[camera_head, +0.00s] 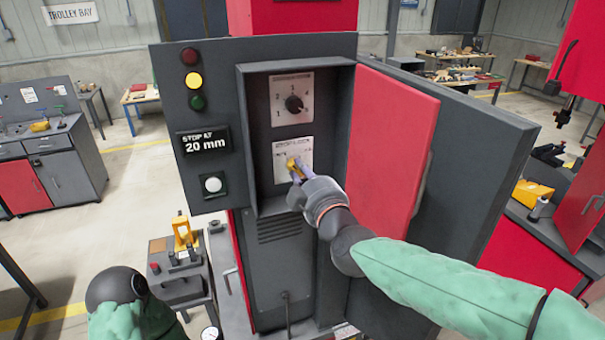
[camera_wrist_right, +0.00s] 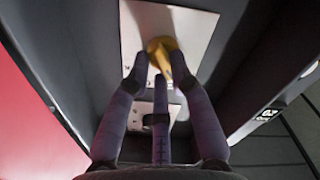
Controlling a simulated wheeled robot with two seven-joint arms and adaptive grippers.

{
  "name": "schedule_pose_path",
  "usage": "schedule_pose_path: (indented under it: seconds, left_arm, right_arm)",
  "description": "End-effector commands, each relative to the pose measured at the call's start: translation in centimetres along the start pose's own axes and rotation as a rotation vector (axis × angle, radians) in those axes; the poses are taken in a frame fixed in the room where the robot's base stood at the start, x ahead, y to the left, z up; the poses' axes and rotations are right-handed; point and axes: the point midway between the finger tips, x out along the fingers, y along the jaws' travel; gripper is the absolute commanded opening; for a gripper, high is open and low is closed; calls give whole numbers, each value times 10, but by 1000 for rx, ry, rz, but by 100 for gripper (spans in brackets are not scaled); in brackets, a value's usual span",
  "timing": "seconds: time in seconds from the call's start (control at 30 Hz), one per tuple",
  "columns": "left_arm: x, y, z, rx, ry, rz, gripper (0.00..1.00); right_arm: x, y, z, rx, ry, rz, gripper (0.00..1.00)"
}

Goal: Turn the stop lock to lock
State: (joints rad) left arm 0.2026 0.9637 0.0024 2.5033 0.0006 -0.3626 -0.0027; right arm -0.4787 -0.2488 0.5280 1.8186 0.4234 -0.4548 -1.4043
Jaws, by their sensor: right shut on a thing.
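The stop lock is a yellow knob (camera_head: 293,164) on a white label plate (camera_head: 306,148) inside the recessed control box. My right gripper (camera_head: 297,172) reaches in from the right and is shut on the knob. In the right wrist view the yellow knob (camera_wrist_right: 163,48) sits between the fingertips of the right gripper (camera_wrist_right: 160,75). The fingers partly hide the knob and the plate's lettering, so I cannot read which position it points to. My left arm shows at the bottom left, but its gripper is not visible.
Above the lock is a black rotary dial (camera_head: 294,104) on a numbered plate. The box's red door (camera_head: 392,145) stands open at the right, close to my right arm. Left of the box are a "STOP AT 20 mm" display (camera_head: 205,143), a white button (camera_head: 213,184) and three lamps.

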Motion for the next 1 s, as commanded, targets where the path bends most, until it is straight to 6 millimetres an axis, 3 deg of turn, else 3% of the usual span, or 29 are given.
schedule_pose_path:
  seconds: [1.0]
  left_arm:
    - [36,-13,-1,0,0,0,40]
  right_arm:
    - [0,-4,5,913,0,-1,0]
